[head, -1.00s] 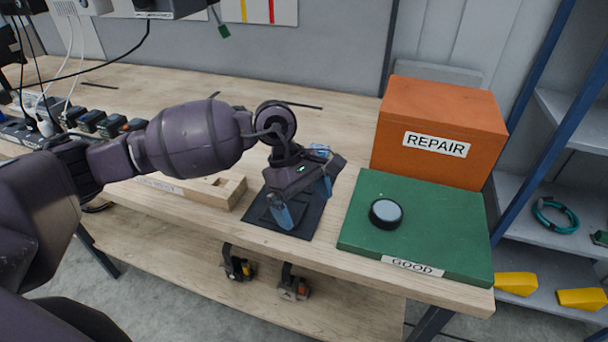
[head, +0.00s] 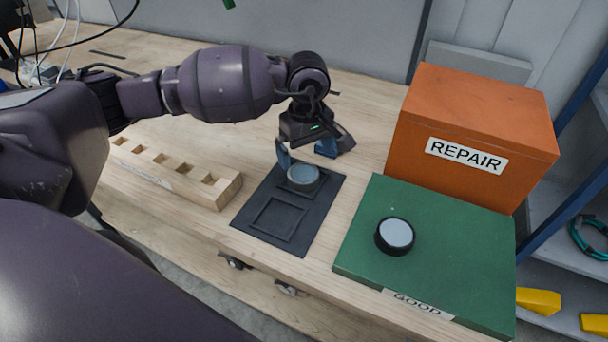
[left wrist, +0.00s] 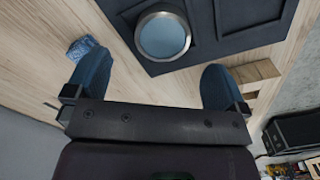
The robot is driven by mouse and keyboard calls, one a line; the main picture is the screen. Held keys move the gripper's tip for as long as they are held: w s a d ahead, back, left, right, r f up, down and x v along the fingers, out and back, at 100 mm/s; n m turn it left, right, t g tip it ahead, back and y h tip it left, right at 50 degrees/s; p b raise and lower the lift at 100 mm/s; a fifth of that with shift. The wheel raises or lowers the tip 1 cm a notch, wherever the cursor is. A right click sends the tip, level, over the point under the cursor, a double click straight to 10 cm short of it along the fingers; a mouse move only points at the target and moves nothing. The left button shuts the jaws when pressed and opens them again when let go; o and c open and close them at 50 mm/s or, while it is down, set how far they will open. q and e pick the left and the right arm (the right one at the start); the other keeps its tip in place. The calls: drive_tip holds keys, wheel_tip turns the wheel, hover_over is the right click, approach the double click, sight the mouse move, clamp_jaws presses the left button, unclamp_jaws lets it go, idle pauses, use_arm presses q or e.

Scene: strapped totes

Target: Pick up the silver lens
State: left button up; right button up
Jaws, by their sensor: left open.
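The silver lens (head: 303,177) lies on the far square of the black mat (head: 256,240); in the left wrist view the lens (left wrist: 163,36) shows as a pale disc with a silver rim. My left gripper (head: 305,152) is open and empty just behind and above the lens, with its blue fingers apart. In the left wrist view its fingers (left wrist: 154,84) are spread wide, with the lens beyond their tips and between their lines. A black-rimmed lens (head: 395,236) lies on the green GOOD board (head: 455,240). My right gripper is out of view.
An orange REPAIR box (head: 475,120) stands behind the green board. A wooden block with square slots (head: 180,172) lies left of the mat. The mat's near square is empty. Cables and devices are at the far left of the bench.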

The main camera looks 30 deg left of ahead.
sight(303, 173)
use_arm(q)
drive_tip(key=shift+f, duration=0.6)
drive_tip(key=shift+a+f, duration=0.15)
drive_tip(key=shift+f, duration=0.6)
drive_tip(key=f, duration=0.3)
drive_tip(key=shift+s+a+f, duration=0.1)
drive_tip(key=shift+a+f, duration=0.1)
drive_tip(key=shift+a, duration=0.05)
drive_tip(key=shift+f, duration=0.35)
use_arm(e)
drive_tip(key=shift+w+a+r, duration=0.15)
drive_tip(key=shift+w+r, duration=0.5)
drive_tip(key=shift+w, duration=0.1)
use_arm(q)
drive_tip(key=shift+c, duration=0.5)
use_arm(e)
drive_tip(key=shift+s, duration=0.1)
use_arm(q)
drive_tip(key=c, duration=0.7)
drive_tip(key=shift+r, duration=0.1)
drive_tip(key=shift+c, duration=1.2)
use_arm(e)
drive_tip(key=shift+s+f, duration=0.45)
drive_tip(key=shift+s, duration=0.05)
